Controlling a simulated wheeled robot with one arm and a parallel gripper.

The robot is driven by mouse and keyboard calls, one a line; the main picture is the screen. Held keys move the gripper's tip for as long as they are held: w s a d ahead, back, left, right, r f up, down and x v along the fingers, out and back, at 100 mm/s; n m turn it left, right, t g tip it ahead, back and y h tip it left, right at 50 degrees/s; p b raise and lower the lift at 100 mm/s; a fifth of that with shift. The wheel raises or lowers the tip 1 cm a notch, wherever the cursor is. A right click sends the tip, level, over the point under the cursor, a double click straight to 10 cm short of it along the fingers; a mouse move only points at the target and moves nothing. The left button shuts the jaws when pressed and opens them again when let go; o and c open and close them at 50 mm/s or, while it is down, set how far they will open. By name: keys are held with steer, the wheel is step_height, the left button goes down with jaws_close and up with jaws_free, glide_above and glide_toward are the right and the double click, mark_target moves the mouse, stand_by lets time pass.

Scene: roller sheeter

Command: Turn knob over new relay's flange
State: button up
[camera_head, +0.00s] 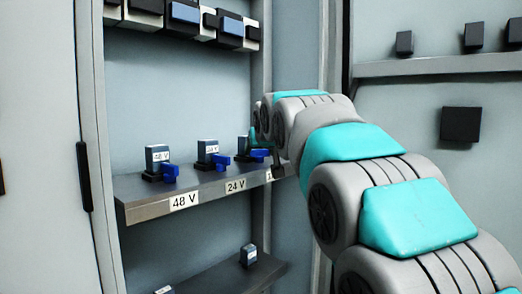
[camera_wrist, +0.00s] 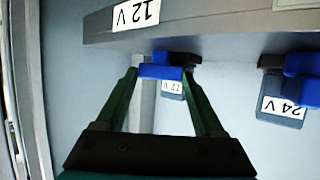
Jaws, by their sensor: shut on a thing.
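A dark blue-grey relay labelled 12 V (camera_wrist: 172,90) hangs below the shelf edge in the tilted wrist view. A bright blue knob (camera_wrist: 160,72) lies across in front of its base. My gripper (camera_wrist: 163,68) has its two green fingers on either side of this knob, shut on it. In the head view, the knob (camera_head: 259,153) and relay (camera_head: 242,146) show at the shelf's right end, partly hidden by my gripper and arm. The relay's flange is mostly hidden behind the knob. Which relay is new cannot be told.
The shelf (camera_head: 150,211) also holds a 48 V relay (camera_head: 157,155) and a 24 V relay (camera_head: 207,150), each with a blue knob. The cabinet's right side wall (camera_head: 262,90) stands close to my gripper. A lower shelf (camera_head: 225,278) holds more relays.

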steer(key=o, duration=1.4)
steer(key=shift+s, duration=0.15)
steer(key=shift+b+v, duration=0.35)
steer(key=shift+v, duration=3.4)
